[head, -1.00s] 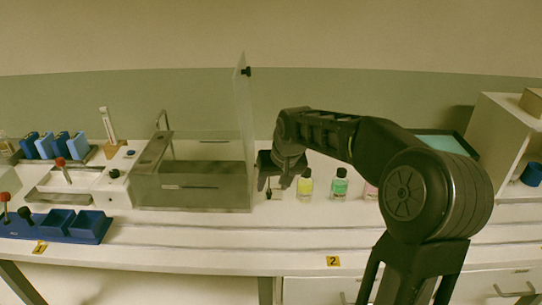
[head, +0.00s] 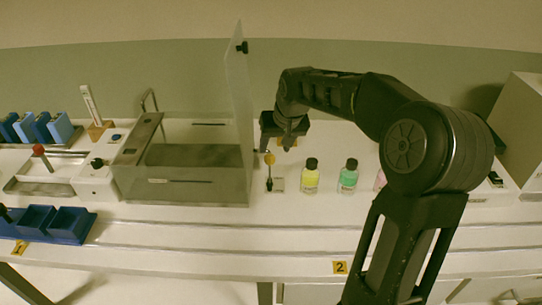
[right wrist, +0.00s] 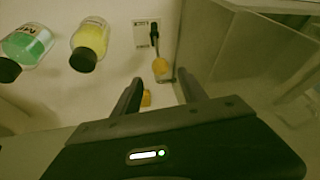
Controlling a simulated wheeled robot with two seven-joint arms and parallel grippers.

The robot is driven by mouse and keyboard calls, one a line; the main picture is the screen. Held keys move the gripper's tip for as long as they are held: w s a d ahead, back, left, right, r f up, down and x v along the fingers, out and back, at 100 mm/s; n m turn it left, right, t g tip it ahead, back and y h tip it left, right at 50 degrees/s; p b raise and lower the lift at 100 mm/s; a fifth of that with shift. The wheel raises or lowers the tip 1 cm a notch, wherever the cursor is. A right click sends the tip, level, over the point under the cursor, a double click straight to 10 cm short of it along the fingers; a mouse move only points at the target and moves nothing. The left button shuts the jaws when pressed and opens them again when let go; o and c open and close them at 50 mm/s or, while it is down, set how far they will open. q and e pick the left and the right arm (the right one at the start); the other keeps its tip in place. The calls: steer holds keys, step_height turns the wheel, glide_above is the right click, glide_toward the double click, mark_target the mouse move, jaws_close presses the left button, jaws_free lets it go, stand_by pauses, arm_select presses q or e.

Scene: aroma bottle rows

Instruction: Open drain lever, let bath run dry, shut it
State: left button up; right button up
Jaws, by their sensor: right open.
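The drain lever (head: 269,159) has a yellow knob on a thin dark stem. It stands at a small plate beside the right wall of the clear bath (head: 180,185). The bath shows a dark grey band in its lower part; whether this is liquid, and its level, I cannot tell. Its clear lid (head: 237,115) stands upright. My right gripper (head: 276,148) is open and empty, just above the knob. In the right wrist view the lever (right wrist: 161,69) lies beyond the open fingers (right wrist: 160,92), apart from them. My left gripper is out of view.
A yellow bottle (head: 310,177) and a green bottle (head: 348,177) stand close right of the lever. The lid edge is close left of my gripper. A red-knobbed device (head: 38,150) and blue trays (head: 70,222) are at left. The front bench strip is clear.

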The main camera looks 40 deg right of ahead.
mark_target(271, 156)
steer(key=x, duration=0.7)
steer(key=shift+p, duration=0.3)
jaws_close()
stand_by(1.1)
